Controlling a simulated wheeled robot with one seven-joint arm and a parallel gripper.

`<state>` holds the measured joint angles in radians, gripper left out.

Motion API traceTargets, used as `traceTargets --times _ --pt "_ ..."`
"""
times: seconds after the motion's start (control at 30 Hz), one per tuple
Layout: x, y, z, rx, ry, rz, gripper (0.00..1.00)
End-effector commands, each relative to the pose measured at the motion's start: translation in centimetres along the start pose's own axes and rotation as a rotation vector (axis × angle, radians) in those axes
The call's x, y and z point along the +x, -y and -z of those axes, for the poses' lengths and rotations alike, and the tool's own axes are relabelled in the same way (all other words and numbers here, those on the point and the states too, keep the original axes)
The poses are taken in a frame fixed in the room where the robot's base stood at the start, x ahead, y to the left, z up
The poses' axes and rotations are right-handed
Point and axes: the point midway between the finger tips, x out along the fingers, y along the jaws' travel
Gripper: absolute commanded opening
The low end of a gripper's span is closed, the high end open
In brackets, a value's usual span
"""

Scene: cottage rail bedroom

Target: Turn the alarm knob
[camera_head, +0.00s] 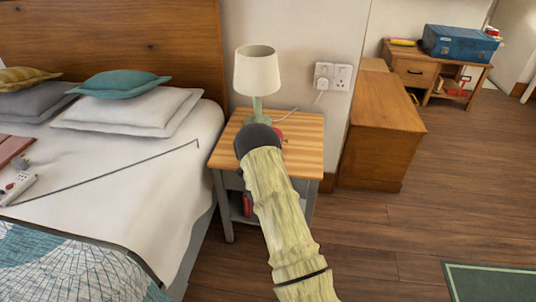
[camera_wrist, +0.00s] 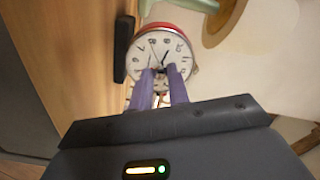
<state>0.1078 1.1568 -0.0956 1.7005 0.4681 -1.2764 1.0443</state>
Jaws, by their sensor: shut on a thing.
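The alarm clock (camera_wrist: 150,50) has a white numbered face and a red rim. It stands on the wooden bedside table (camera_head: 308,150). In the head view only a bit of its red body (camera_head: 279,132) shows past my arm. My gripper (camera_wrist: 160,74) has its two purple fingers close together at the lower part of the clock face. It is shut on the alarm knob, which is mostly hidden between the fingertips.
A lamp (camera_head: 257,75) with a pale green base stands on the table behind the clock. A flat black object (camera_wrist: 125,46) lies close beside the clock. The bed (camera_head: 170,165) is left of the table; a wooden cabinet (camera_head: 375,145) is right. Open floor lies at right.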

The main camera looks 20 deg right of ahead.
Motion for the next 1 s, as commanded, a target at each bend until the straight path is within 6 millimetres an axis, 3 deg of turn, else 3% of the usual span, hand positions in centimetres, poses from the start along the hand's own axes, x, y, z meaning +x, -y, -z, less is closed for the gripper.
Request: traceTargets --times 0.7,1.0 --pt "0.03 -0.45 -0.09 0.679 -0.002 0.0 0.0" --pt "-0.01 -0.33 -0.08 0.895 -0.001 -0.001 0.0"
